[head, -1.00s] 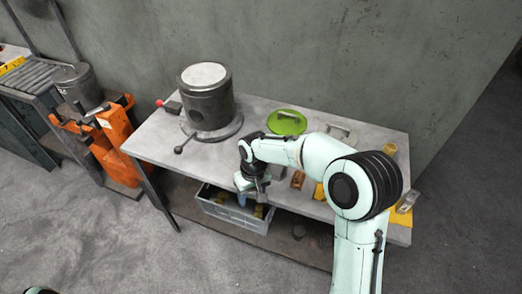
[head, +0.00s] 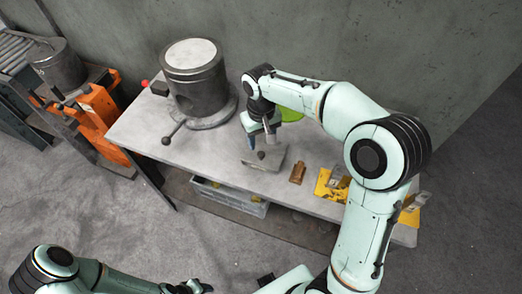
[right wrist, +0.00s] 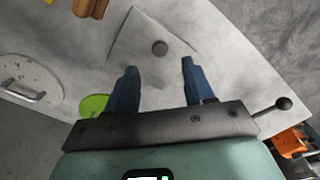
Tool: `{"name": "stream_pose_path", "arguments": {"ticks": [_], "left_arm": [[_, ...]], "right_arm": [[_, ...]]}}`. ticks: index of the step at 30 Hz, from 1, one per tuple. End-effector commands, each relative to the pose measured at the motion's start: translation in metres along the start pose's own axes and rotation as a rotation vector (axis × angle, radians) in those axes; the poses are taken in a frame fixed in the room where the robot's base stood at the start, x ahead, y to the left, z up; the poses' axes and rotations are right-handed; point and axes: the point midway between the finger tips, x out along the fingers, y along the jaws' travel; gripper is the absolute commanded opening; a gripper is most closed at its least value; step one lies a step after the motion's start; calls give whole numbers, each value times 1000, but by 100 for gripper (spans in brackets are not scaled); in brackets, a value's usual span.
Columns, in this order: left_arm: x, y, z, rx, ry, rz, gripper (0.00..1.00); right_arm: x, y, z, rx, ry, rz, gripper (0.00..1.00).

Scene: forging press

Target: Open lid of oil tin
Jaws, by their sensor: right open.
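A low grey square tin (head: 281,156), which I take for the oil tin, stands near the table's front edge. My right gripper (head: 270,137) is above the table, just behind the tin and pointing down. In the right wrist view its blue fingers (right wrist: 159,80) are apart with nothing between them.
A dark metal cylinder (head: 196,90) with a protruding lever stands left on the table (head: 140,128). A brown block (head: 298,173) and yellow pieces (head: 325,184) lie right of the tin. A green disc (head: 292,114) is partly behind my right arm. A grey crate (head: 228,198) sits below.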

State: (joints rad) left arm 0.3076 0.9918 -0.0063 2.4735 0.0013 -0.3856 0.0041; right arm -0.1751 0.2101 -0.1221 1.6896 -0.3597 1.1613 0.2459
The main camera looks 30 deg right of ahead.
Motion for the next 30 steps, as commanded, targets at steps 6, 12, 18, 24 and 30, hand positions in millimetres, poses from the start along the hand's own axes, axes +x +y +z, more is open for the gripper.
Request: {"name": "stream_pose_path", "arguments": {"ticks": [6,12,18,24,30], "left_arm": [[6,-3,4,-1,-5,-1,43],[8,-4,4,-2,-6,-2,43],[8,-4,4,-2,-6,-2,43],[8,-4,4,-2,-6,-2,43],[8,-4,4,-2,-6,-2,43]], "right_arm": [[45,0,1,0,-4,1,53],[66,0,0,0,-1,1,53],[70,0,0,0,1,0,53],[70,0,0,0,1,0,43],[70,0,0,0,1,0,0]]}}
